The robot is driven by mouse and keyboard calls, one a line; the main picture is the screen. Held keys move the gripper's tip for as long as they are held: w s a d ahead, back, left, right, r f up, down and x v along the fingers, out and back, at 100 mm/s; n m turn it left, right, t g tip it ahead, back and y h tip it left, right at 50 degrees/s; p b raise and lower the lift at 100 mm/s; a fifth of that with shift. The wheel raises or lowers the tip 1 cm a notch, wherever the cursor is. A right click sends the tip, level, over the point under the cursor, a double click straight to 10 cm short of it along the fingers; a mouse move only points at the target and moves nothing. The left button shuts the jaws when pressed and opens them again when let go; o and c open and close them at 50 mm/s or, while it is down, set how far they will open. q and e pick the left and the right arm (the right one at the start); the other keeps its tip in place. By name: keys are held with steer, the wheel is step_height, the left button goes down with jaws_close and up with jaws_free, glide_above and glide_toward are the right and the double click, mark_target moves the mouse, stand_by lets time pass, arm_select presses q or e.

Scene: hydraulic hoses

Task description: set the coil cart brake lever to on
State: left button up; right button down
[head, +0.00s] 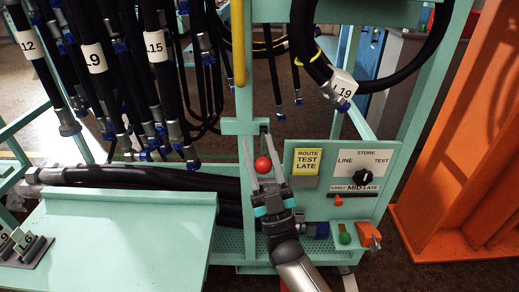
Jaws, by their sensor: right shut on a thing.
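A red ball knob (263,164), apparently the brake lever's end, shows at a slot in the green cart post (238,130). My right gripper (263,158) reaches up from the bottom and is shut on this red knob, with one long grey finger on each side. The lever's shaft and any on/off marking are hidden or too small to make out. My left gripper is not in view.
A control panel (310,170) with a yellow "ROUTE TEST LATE" card (306,162) and black dial (361,177) stands just right. Black hoses (150,60) hang at left above a green shelf (120,240). An orange frame (450,150) stands at far right.

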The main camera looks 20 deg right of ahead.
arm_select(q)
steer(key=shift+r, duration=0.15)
arm_select(e)
steer(key=shift+f, duration=0.4)
steer(key=c, duration=0.9)
jaws_free()
steer(key=shift+a, duration=0.1)
steer(key=o, duration=0.5)
steer(key=shift+r, duration=0.15)
steer(key=shift+c, duration=0.2)
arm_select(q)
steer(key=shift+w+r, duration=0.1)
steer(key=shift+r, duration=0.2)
arm_select(e)
steer(key=v, duration=1.5)
steer(key=shift+s, duration=0.2)
